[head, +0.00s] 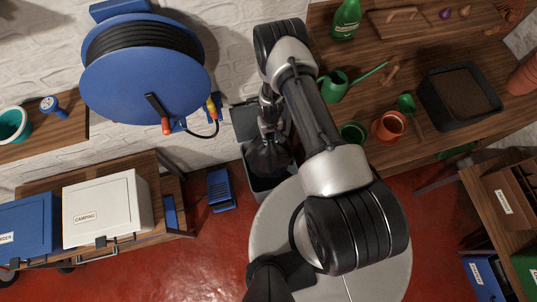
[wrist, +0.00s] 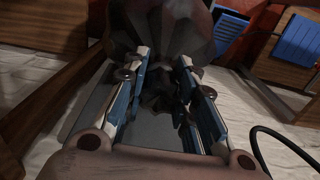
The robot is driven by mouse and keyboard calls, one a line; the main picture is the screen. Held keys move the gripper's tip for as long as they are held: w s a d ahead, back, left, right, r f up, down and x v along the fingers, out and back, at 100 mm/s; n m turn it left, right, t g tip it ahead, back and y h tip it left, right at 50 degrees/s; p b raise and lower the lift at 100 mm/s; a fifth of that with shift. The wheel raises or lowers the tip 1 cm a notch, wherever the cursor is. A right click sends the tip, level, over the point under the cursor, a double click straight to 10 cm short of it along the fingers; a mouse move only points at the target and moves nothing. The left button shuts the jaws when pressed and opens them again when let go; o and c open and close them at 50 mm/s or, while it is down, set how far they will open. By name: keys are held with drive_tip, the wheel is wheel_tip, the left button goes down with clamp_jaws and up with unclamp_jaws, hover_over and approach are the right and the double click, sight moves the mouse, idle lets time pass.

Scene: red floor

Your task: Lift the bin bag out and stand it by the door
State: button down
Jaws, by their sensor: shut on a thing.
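The dark bin bag (head: 268,157) is in the mouth of a grey bin (head: 262,187) against the white brick wall, left of my arm. How far its base sits inside cannot be told. My gripper (head: 270,132) is above the bag, partly hidden by my arm. In the wrist view, my gripper (wrist: 168,98) is shut on the gathered neck of the bag, and the pleated bag (wrist: 165,35) spreads out beyond the fingertips. The bin's raised lid (head: 244,121) is behind the bag. No door can be made out.
A blue hose reel (head: 140,80) hangs on the wall at upper left. A blue crate-like object (head: 221,190) lies on the red floor left of the bin. A wooden potting bench (head: 450,155) stands at right, and a low shelf with a white camping box (head: 105,210) at left.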

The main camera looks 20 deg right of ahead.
drive_tip(key=shift+w+r+p, duration=0.15)
drive_tip(key=shift+r+p, duration=2.1)
drive_tip(key=shift+r, duration=1.8)
drive_tip(key=s+p, duration=0.4)
drive_tip(key=s, duration=1.8)
drive_tip(key=shift+s+p, duration=0.15)
drive_tip(key=shift+p, duration=0.15)
